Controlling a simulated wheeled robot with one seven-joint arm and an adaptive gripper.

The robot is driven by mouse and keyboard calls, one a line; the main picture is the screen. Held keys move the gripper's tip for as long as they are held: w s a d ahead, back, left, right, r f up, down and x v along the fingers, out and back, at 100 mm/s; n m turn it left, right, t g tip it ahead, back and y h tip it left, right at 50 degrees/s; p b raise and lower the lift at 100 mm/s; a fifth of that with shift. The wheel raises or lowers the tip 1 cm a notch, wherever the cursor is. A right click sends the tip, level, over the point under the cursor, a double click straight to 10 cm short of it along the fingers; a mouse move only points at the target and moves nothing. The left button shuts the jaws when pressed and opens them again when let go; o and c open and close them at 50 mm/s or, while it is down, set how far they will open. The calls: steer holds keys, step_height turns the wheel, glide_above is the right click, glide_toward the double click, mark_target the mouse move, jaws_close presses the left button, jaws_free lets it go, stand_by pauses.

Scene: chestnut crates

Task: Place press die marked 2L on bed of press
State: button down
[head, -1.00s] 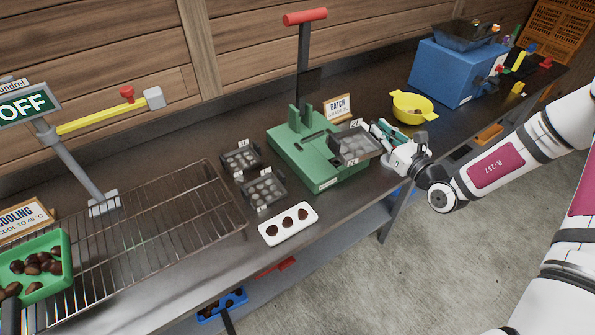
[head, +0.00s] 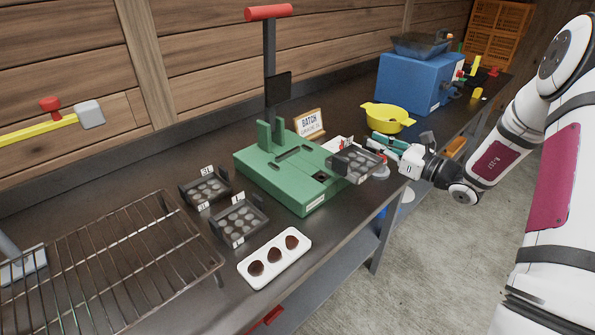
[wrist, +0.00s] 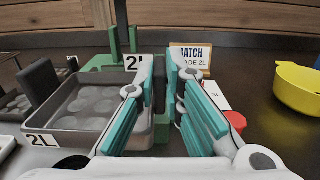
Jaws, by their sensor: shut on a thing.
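The grey die (head: 355,161) has round cavities and is held over the right end of the green press (head: 300,178), roughly level; I cannot tell whether it touches the press. It reads 2L on its labels in the wrist view (wrist: 85,105). My gripper (head: 382,146) is shut on the die's right side, and its teal fingers (wrist: 168,75) fill the wrist view's middle. The press has a green bed with a dark slot and square hole, an upright post and a red handle (head: 268,12). The die hides part of the bed's right end.
Two similar dies (head: 205,188) (head: 240,219) sit left of the press. A white tray (head: 275,258) with three chocolates lies in front. A batch card (head: 309,124), a yellow bowl (head: 388,117) and a blue machine (head: 415,82) stand behind. A wire rack (head: 110,260) is at left.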

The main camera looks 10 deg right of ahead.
steer(key=shift+w+f, duration=0.2)
steer(key=shift+w, duration=0.25)
steer(key=w+a, duration=0.3)
steer(key=a, duration=0.1)
steer(key=w+a+f, duration=0.1)
steer(key=w+a, duration=0.2)
steer(key=a, duration=0.1)
steer(key=w+a, duration=0.3)
steer(key=a, duration=0.1)
steer(key=shift+w+f+b, duration=0.2)
steer(key=shift+w+b, duration=0.05)
steer(key=shift+b, duration=0.15)
steer(key=shift+a+f, duration=0.1)
steer(key=shift+f, duration=1.6)
steer(key=shift+f, duration=0.1)
steer(key=shift+f, duration=0.15)
steer(key=c, duration=1.7)
jaws_free()
